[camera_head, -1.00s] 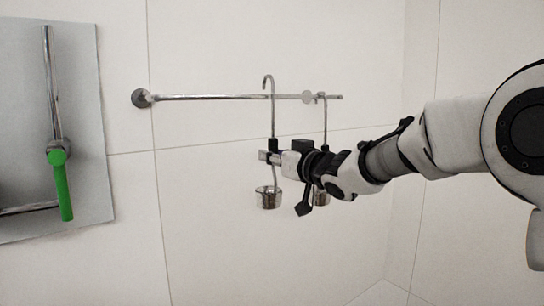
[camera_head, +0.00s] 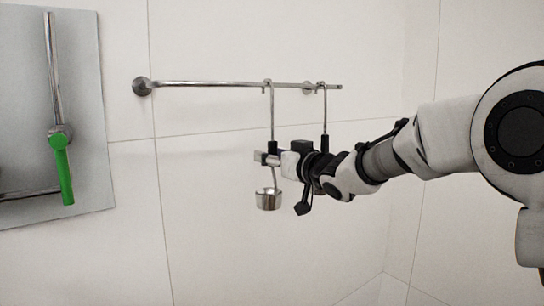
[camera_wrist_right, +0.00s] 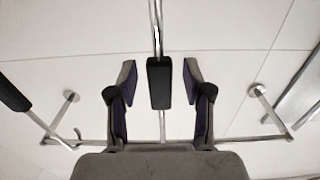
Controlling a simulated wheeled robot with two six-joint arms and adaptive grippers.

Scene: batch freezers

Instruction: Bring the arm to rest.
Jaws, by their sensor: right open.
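My right gripper (camera_head: 266,158) is at the handle of a steel ladle (camera_head: 272,120) with a small cup-shaped bowl (camera_head: 268,199). The ladle's hook is over the wall rail (camera_head: 220,84), and the ladle hangs upright. In the right wrist view, my right gripper (camera_wrist_right: 160,92) is open. Its fingers stand on both sides of the ladle's black grip (camera_wrist_right: 159,80), with a gap on each side. My left gripper is not in view.
A second hanging ladle (camera_head: 325,110) is close on the right, its lower part hidden behind my right gripper and wrist. A grey panel with a green-handled lever (camera_head: 63,170) is at the left. The wall below the rail is clear.

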